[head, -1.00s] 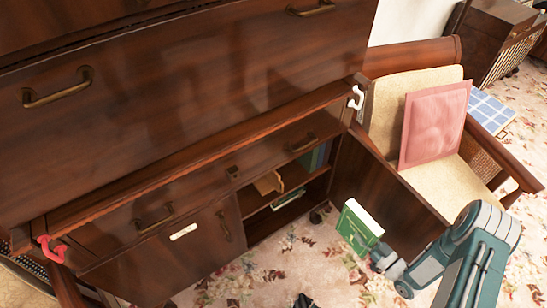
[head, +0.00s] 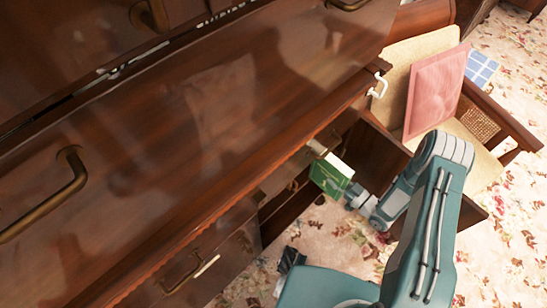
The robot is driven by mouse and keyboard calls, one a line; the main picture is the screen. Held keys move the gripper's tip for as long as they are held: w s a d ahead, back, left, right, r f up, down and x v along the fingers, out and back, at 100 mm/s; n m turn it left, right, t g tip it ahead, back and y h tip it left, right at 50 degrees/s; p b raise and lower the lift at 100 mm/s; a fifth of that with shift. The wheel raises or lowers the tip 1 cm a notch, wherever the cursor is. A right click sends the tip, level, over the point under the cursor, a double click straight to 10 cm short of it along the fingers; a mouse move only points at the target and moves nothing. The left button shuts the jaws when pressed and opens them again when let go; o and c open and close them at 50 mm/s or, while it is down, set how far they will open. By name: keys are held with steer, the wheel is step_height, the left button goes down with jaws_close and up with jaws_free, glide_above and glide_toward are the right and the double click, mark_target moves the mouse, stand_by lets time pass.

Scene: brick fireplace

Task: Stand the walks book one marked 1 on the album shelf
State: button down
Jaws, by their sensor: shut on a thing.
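A green book with white page edges (head: 328,176) is held at the end of my arm, in front of the dark wooden cabinet. My gripper (head: 352,197) is shut on its near side. I cannot read a number on the book. The open cabinet compartment (head: 275,205) lies just left of and below the book, largely hidden by the cabinet's upper front. I cannot tell which shelf is the album shelf.
The open cabinet door (head: 375,158) stands right of the book. A chair with a pink cushion (head: 437,90) is at the right. A large drawer front with a brass handle (head: 55,195) fills the left. Flowered carpet (head: 330,245) lies below.

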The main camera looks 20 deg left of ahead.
mark_target(323, 175)
steer(key=f+x, duration=0.1)
steer(key=x, duration=0.7)
steer(key=f+x, duration=0.2)
steer(key=x, duration=0.7)
steer(key=shift+s+f, duration=0.2)
steer(key=shift+f, duration=0.1)
steer(key=shift+c, duration=1.4)
jaws_free()
steer(key=shift+d, duration=0.3)
steer(key=shift+a, duration=0.1)
steer(key=shift+s, duration=0.1)
steer(key=v, duration=1.2)
